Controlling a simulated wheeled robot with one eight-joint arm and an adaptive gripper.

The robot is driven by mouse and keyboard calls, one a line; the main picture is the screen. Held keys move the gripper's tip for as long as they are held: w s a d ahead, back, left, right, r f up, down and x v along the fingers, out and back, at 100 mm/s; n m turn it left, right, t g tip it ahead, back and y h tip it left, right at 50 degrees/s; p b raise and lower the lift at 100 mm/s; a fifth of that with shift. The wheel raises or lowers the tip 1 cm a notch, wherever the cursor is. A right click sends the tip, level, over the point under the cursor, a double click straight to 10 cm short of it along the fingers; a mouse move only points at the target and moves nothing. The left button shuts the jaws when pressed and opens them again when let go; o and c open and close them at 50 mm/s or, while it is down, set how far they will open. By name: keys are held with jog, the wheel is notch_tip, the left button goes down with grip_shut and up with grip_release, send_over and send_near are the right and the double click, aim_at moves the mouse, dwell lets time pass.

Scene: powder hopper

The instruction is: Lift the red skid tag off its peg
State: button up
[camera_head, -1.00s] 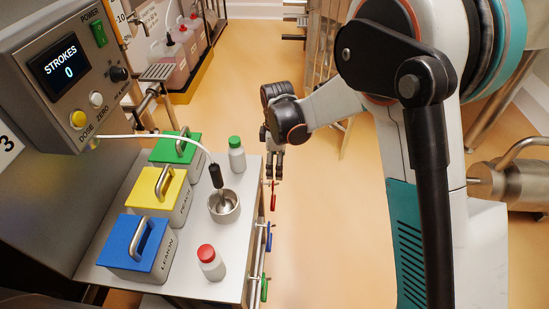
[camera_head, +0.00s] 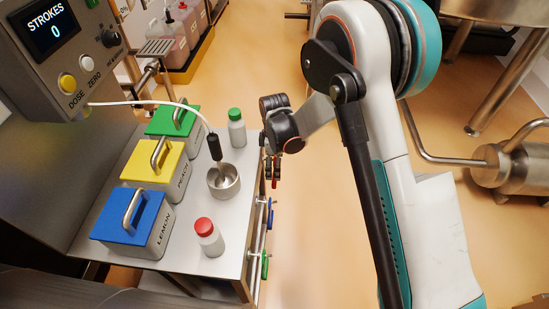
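The red skid tag (camera_head: 275,184) hangs at the right edge of the steel bench, the farthest of the hanging tags. Only a small red part of it shows, just below my fingertips; the rest and its peg are hidden by my gripper. My gripper (camera_head: 273,171) points down over the tag, its dark fingers close to or around it. I cannot tell whether the fingers touch the tag or have shut on it. The blue tag (camera_head: 270,213) and the green tag (camera_head: 265,265) hang nearer along the same edge.
On the bench stand a steel cup (camera_head: 223,190) with a black-handled tool, a red-capped bottle (camera_head: 209,240), a green-capped bottle (camera_head: 236,130), and blue (camera_head: 131,218), yellow (camera_head: 153,162) and green (camera_head: 173,121) lidded boxes. The floor right of the bench is open.

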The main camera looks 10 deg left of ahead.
jog(key=shift+f, duration=0.65)
grip_shut()
grip_release()
dwell(0.5)
notch_tip(320, 180, up, 14)
jog(key=p, duration=0.4)
jog(key=shift+p, duration=0.4)
